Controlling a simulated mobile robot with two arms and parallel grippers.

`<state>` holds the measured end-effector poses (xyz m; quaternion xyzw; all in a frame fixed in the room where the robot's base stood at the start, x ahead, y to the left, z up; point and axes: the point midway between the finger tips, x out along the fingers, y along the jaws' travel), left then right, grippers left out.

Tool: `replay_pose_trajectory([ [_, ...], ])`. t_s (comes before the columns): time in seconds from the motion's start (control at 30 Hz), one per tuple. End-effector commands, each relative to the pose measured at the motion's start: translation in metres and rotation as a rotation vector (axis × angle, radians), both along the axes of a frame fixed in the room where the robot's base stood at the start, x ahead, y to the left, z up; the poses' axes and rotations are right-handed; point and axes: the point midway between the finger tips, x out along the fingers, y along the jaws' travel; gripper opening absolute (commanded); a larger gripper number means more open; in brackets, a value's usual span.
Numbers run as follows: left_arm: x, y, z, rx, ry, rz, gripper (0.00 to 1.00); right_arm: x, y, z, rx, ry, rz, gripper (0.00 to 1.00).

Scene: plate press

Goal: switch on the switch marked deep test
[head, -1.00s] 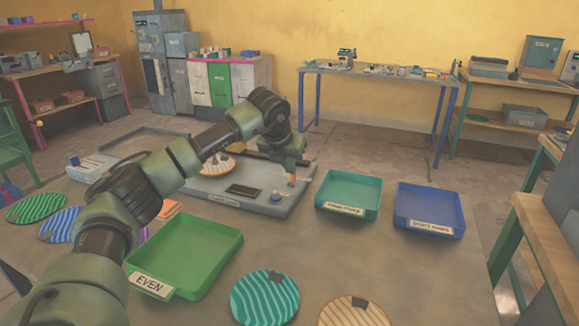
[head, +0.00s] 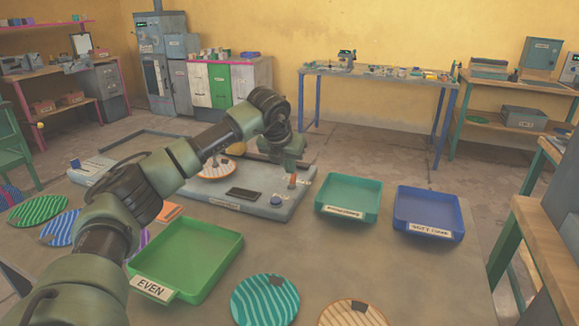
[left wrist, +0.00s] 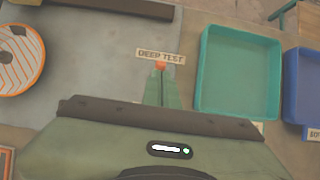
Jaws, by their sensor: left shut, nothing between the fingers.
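The switch (head: 293,181) has a small orange tip and stands at the right end of the grey press base (head: 262,205). In the left wrist view its orange tip (left wrist: 160,65) shows just below the label reading DEEP TEST (left wrist: 160,57). My left gripper (left wrist: 161,75) is shut and empty, with its fingertips right at the orange tip; I cannot tell whether they touch. In the head view my left gripper (head: 291,166) hangs just above the switch, pointing down. Which way the switch is set cannot be told. My right gripper is not in view.
Striped plates lie in front.

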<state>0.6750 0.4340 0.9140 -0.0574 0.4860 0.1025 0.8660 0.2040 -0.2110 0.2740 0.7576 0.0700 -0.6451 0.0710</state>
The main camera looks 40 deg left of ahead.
Motion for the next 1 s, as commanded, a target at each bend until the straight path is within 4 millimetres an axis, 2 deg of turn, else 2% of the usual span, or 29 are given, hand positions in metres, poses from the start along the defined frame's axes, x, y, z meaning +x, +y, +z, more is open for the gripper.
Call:
replay_pose_trajectory([
  [0.3,-0.023,-0.005,0.042,0.000,-0.004,-0.001,0.00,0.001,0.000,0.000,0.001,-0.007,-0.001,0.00],
  [0.5,-0.036,-0.008,0.062,-0.001,-0.003,0.000,0.00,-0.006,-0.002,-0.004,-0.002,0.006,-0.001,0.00],
  [1.0,-0.039,-0.009,0.066,0.000,-0.001,0.001,0.00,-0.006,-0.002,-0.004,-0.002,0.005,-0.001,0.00],
])
